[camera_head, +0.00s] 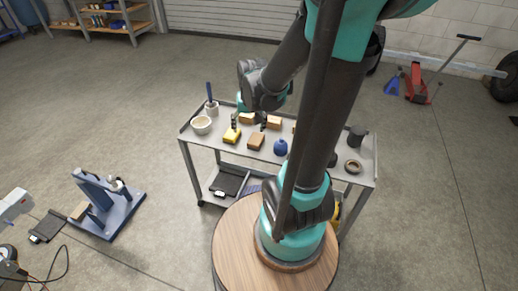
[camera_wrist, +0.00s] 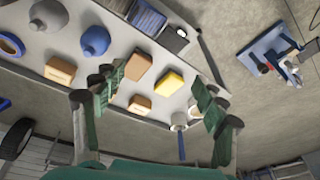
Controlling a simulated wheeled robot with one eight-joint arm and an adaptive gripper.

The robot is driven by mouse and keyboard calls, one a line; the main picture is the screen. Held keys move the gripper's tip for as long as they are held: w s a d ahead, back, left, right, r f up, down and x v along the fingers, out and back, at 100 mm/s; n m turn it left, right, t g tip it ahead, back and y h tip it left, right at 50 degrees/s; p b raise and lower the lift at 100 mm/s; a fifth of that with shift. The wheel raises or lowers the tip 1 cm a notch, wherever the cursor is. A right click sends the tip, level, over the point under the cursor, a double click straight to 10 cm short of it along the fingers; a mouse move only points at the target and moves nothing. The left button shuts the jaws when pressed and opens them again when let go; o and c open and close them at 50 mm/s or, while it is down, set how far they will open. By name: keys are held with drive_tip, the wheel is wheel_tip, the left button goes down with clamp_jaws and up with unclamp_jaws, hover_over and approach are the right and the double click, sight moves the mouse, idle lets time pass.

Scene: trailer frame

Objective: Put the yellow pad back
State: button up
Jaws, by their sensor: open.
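The yellow pad (camera_head: 232,136) lies on the grey cart top, left of the middle. In the wrist view the yellow pad (camera_wrist: 169,83) shows between my two fingers, nearer the middle of the gap. My gripper (camera_head: 249,121) is open and empty above the cart, its fingers pointing down. In the wrist view my gripper (camera_wrist: 160,85) has its fingers spread wide on both sides of the pad. A tan block (camera_head: 256,141) lies just right of the pad; another tan block (camera_head: 246,118) lies behind it. My fingers partly hide that area.
A blue stand (camera_head: 105,208) is on the floor at left.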

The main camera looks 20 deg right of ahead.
drive_tip(key=s+f+n+t, duration=0.1)
drive_tip(key=s+f+n, duration=0.1)
drive_tip(key=s, duration=0.8)
drive_tip(key=shift+d, duration=0.45)
